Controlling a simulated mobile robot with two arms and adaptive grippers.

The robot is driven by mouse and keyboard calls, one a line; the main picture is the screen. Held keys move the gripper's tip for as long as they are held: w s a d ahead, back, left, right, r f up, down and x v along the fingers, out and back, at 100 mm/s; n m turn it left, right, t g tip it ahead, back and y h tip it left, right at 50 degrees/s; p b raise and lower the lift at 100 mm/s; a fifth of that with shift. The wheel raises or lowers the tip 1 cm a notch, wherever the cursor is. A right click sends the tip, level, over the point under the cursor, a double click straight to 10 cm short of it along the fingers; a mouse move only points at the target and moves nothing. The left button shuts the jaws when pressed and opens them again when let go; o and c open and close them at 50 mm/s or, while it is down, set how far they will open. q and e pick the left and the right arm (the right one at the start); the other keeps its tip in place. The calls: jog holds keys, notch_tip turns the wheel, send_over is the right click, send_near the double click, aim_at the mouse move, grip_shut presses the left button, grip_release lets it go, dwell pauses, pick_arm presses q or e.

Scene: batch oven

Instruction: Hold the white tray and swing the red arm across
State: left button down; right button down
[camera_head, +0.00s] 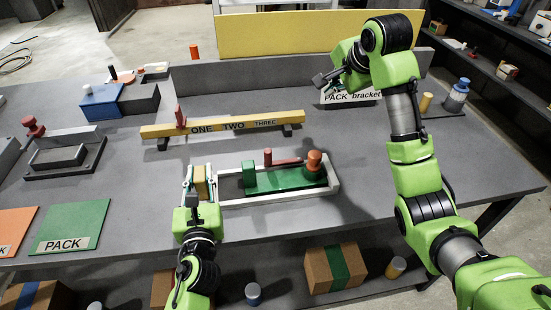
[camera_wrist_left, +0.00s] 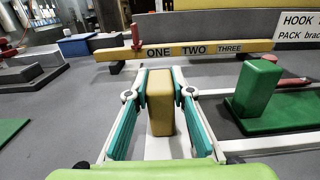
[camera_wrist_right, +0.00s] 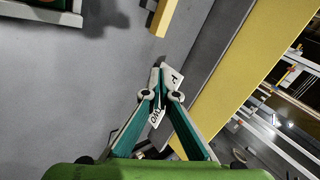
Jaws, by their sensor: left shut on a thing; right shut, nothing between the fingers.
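The white tray (camera_head: 285,199) lies on the grey table, its rim around a green base (camera_head: 298,181). A green block (camera_head: 250,174) stands at the base's left end and an orange-red post (camera_head: 314,160) at its right. The red arm (camera_head: 286,162) lies lengthwise between them, towards the tray's back. My left gripper (camera_head: 200,174) is shut on the yellow block (camera_wrist_left: 160,100) at the tray's left end, with one finger on each side. My right gripper (camera_head: 322,80) is shut and empty in front of the "PACK bracket" sign, away from the tray; its fingertips (camera_wrist_right: 160,92) meet in the right wrist view.
A yellow bar (camera_head: 222,125) marked ONE TWO THREE stands behind the tray, with a red peg. A grey and yellow back wall (camera_head: 320,33) bounds the table. A blue box (camera_head: 102,101) and green PACK mat (camera_head: 70,227) are left.

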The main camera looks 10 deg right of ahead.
pick_arm(q)
jog(key=shift+f, duration=0.1)
pick_arm(e)
jog(key=s+a+f+n+g+y, duration=0.1)
jog(key=a+f+n, duration=0.15)
jog(key=a, duration=0.65)
jog(key=s+a+f+n+g, duration=0.15)
jog(key=a+f, duration=0.25)
jog(key=a, duration=0.5)
pick_arm(q)
jog(key=shift+a, duration=0.1)
pick_arm(e)
jog(key=shift+n+t, duration=0.3)
jog(key=shift+t, duration=0.15)
jog(key=shift+f, duration=4.6)
jog(key=shift+a+r, duration=0.1)
jog(key=shift+r, duration=0.1)
